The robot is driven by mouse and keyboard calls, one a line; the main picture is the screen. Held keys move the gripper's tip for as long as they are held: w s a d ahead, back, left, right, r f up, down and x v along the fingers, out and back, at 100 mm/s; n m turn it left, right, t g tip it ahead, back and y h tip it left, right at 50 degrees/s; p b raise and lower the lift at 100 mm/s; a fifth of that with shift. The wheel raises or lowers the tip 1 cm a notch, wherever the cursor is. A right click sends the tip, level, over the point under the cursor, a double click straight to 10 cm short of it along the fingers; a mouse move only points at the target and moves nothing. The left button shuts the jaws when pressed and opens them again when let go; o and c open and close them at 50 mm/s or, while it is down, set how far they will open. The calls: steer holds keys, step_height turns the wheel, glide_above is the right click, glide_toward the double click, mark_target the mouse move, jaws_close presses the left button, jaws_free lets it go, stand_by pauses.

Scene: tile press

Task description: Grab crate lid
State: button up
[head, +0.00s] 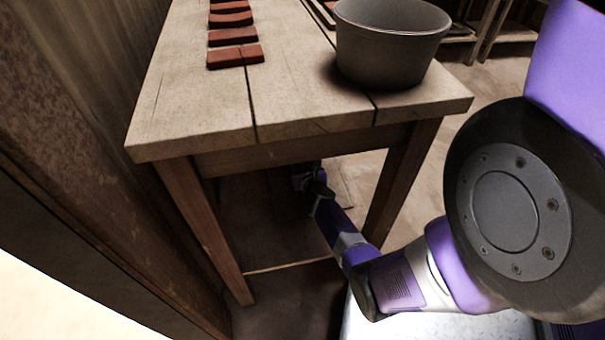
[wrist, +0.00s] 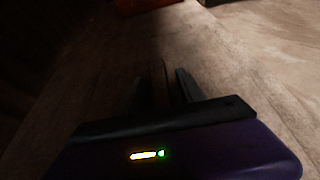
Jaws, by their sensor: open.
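My gripper (head: 313,190) reaches under the wooden table, in shadow between its front legs. In the wrist view my gripper (wrist: 160,84) has its two dark fingers apart, with a gap between them. A brown wooden surface (wrist: 90,110) lies in front of and below the fingers, with a thin dark upright line or strip showing between them. In the head view a dark planked wooden surface (head: 245,222) lies under the table. I cannot tell whether this is the crate lid or a shelf, and no handle is clear. The shadow hides whether the fingers touch anything.
The wooden table (head: 310,112) stands over my forearm, its legs left and right of it. On top are a grey bucket (head: 390,45) and several red tiles (head: 235,56). A wooden wall (head: 80,90) is close on the left. A reddish object (wrist: 145,5) shows at the wrist view's top.

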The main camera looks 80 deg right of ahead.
jaws_close()
stand_by(1.3)
steer(key=shift+r, duration=0.15)
